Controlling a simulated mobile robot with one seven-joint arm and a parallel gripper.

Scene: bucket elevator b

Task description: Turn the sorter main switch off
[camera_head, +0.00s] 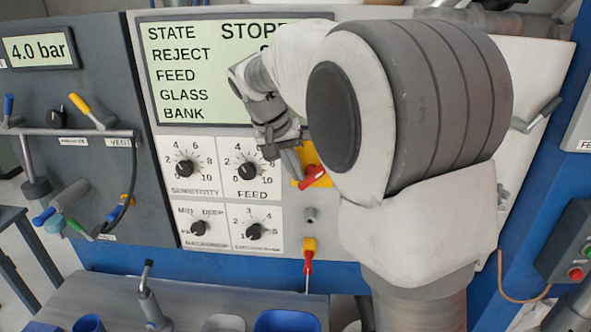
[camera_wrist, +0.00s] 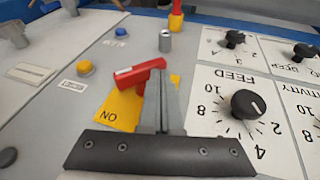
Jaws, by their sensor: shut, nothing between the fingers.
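The main switch has a red handle (camera_head: 313,177) on a yellow plate (camera_head: 299,184), on the panel right of the FEED knob. My arm hides part of the switch in the head view. In the wrist view the red handle (camera_wrist: 138,74) lies across the yellow plate (camera_wrist: 117,109), and the word ON shows on the plate, upside down. My gripper (camera_head: 296,168) is shut and empty, right at the handle. In the wrist view its closed fingers (camera_wrist: 160,82) overlap the handle's right part. I cannot tell whether they touch it.
Knobs for SENSITIVITY (camera_head: 186,168) and FEED (camera_head: 247,170) sit to the left, below a display (camera_head: 200,85) reading STATE STOP, partly covered by my arm. A red-handled tool (camera_head: 309,252) hangs below the switch. A blue bin (camera_head: 287,321) stands on the bench below.

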